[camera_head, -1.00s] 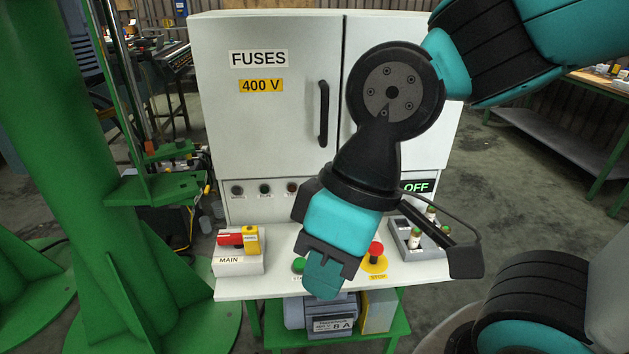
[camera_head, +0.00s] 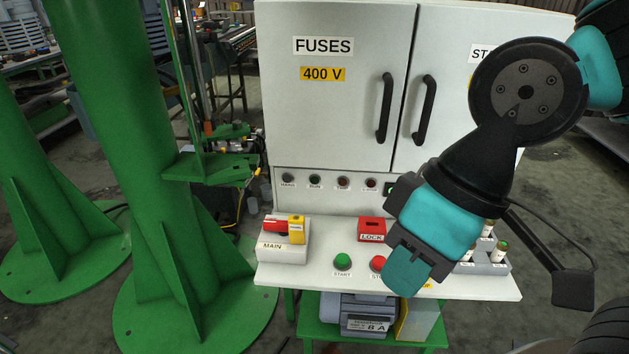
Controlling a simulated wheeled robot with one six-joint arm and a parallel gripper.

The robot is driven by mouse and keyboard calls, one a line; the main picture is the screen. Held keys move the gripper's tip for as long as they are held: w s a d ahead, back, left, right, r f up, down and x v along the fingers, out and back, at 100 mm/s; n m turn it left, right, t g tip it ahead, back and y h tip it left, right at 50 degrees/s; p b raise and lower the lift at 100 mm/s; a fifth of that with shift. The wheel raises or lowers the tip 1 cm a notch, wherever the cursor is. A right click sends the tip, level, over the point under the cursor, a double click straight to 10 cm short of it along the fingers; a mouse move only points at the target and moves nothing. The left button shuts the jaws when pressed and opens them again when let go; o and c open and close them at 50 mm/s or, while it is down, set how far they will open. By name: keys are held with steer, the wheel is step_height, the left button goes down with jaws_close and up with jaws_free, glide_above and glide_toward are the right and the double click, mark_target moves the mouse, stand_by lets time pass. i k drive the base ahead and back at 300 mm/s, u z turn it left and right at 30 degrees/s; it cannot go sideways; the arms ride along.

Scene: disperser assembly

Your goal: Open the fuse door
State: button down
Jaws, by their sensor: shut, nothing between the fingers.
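The fuse door (camera_head: 330,120) is the left white cabinet door, labelled "FUSES" and "400 V". It is closed. Its black vertical handle (camera_head: 385,107) is at the door's right edge, in full view. My gripper (camera_head: 403,282) is at the lower right, in front of the cabinet and over the panel shelf, pointing down. It is shut and empty, apart from the handle and lower in the picture.
The right door has its own black handle (camera_head: 424,110). On the shelf are the MAIN switch (camera_head: 284,238), a red LOCK block (camera_head: 371,230), a green START button (camera_head: 342,261) and a fuse tray (camera_head: 490,267). A green column (camera_head: 120,130) stands at left.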

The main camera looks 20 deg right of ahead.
mark_target(333, 73)
steer(key=z, duration=0.05)
steer(key=k, duration=0.4)
steer(key=z, duration=0.85)
steer(key=i, duration=0.8)
steer(key=u, duration=0.3)
